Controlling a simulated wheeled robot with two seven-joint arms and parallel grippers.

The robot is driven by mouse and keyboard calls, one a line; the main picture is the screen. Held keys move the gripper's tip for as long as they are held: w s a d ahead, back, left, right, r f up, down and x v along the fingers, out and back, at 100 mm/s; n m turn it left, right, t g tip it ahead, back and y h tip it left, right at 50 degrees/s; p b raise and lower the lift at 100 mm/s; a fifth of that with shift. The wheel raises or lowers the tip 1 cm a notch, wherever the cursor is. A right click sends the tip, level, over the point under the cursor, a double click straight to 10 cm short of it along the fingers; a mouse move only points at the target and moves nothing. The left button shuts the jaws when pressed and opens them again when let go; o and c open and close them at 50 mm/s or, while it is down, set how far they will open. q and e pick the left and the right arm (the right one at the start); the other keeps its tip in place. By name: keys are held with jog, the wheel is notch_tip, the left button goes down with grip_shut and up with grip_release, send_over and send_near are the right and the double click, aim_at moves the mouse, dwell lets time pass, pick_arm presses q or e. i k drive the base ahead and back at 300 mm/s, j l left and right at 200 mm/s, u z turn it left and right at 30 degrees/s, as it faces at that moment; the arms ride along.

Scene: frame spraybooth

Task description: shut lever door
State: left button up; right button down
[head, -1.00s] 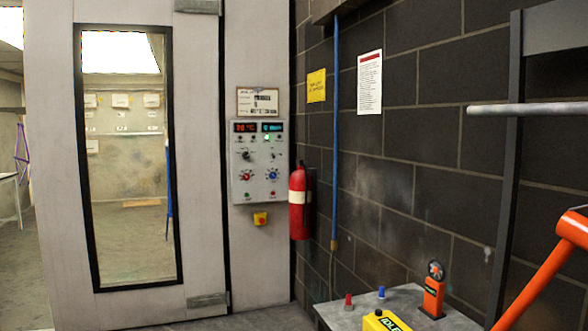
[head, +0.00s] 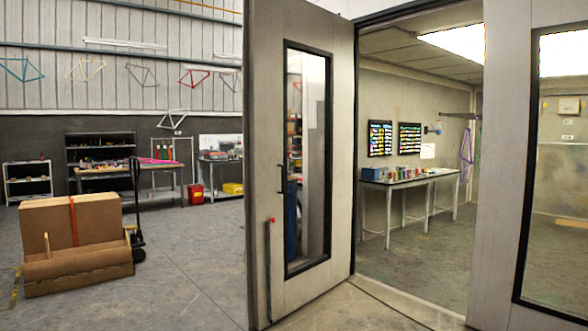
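The lever door (head: 268,180) is a pale grey panel with a tall black-framed window. It stands open, swung out from the booth doorway, with its hinge side at the door frame near the middle of the view. A black pull handle (head: 283,180) is on its face near the left edge. Below it a dark upright lever bar with a red tip (head: 268,240) runs down towards the door's foot. Neither of my grippers is in the head view.
Through the doorway stands a bench (head: 410,180) with small containers. Boxes on a pallet (head: 75,245) and a pallet jack (head: 136,215) stand at the left. Grey floor (head: 195,265) between the boxes and the door is clear. Workbenches line the back wall.

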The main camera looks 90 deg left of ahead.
aim_at(270, 28)
jog(key=u, duration=1.2)
jog(key=i+j+u, duration=0.2)
jog(key=j, duration=0.2)
jog(key=j+u, duration=0.2)
jog(key=j, duration=0.2)
jog(key=i+j+u, duration=0.2)
jog(key=j, duration=0.15)
jog(key=i+j+u, duration=0.25)
jog(key=j+u, duration=0.2)
jog(key=i+j+u, duration=0.7)
jog(key=u, duration=0.2)
jog(key=i+j+u, duration=0.1)
jog(key=i+u, duration=0.4)
jog(key=i, duration=2.05)
jog(key=i+j+z, duration=0.1)
jog(key=i+z, duration=0.2)
jog(key=i+j+z, duration=0.15)
jog(key=i+z, duration=0.2)
jog(key=i, duration=0.15)
jog(key=i+j+z, duration=1)
jog(key=j+z, duration=0.25)
jog(key=i+j+z, duration=0.15)
jog(key=j+z, duration=0.15)
jog(key=i+j+z, duration=0.1)
jog(key=j+z, duration=0.2)
jog(key=j, duration=0.15)
